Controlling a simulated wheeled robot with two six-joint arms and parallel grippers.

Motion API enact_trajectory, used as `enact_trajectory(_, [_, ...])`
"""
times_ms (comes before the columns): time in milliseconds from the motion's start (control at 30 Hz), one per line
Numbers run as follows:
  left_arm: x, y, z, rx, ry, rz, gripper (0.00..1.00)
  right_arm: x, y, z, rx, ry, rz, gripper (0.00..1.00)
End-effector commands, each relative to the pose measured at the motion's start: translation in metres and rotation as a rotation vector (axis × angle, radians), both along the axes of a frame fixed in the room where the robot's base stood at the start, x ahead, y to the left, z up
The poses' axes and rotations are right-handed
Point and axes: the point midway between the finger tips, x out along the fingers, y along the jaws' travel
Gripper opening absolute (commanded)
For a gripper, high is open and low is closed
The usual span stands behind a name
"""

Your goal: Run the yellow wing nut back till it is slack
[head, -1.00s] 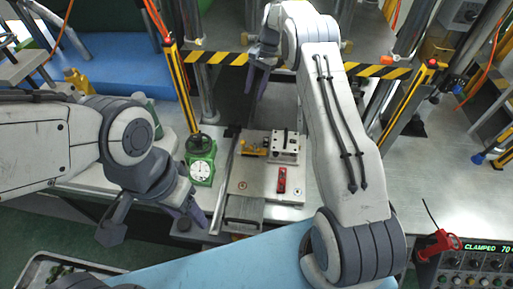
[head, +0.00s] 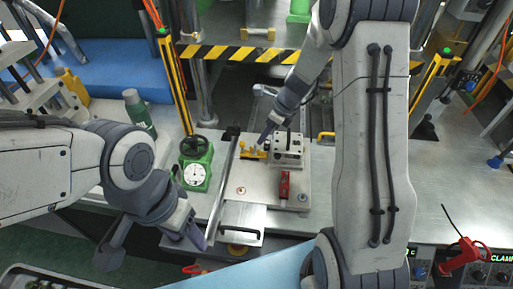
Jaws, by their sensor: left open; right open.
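A small yellow fitting, which I take to be the yellow wing nut (head: 250,151), sits on the metal fixture plate (head: 254,199), left of a grey block (head: 289,147). It is partly overlapped by my fingers, and its wings are too small to make out. My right gripper (head: 266,136) is open, reaching down from the upper right with its fingertips just above and beside the yellow part; I cannot tell if they touch. My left gripper (head: 197,236) is open and empty at the front, left of the plate's front tray.
A red toggle part (head: 284,186) stands on the plate. A striped yellow-black bar (head: 235,53) crosses behind. A green bottle (head: 138,110) is at the left, a control panel (head: 480,268) at lower right.

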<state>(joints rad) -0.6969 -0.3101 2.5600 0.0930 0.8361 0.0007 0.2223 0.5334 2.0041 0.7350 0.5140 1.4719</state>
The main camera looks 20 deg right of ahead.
Motion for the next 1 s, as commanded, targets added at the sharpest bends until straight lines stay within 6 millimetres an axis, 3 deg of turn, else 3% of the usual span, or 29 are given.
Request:
enact_trajectory(200, [0.000, 0.000, -0.004, 0.000, 0.000, 0.000, 0.58, 0.011, 0.013, -0.042, 0.001, 0.004, 0.003, 0.48])
enact_trajectory(400, [0.000, 0.000, -0.007, 0.000, 0.000, -0.001, 0.58, 0.018, 0.020, -0.067, -0.001, 0.002, 0.005, 0.48])
enact_trajectory(833, [0.000, 0.000, -0.007, 0.000, 0.000, -0.001, 0.58, 0.021, 0.023, -0.076, -0.001, 0.000, 0.005, 0.48])
enact_trajectory(967, [0.000, 0.000, -0.007, 0.000, 0.000, -0.001, 0.58, 0.021, 0.023, -0.076, -0.001, 0.000, 0.005, 0.00])
enact_trajectory(1000, [0.000, 0.000, -0.007, 0.000, 0.000, -0.001, 0.58, 0.021, 0.023, -0.076, -0.001, 0.001, 0.005, 0.00])
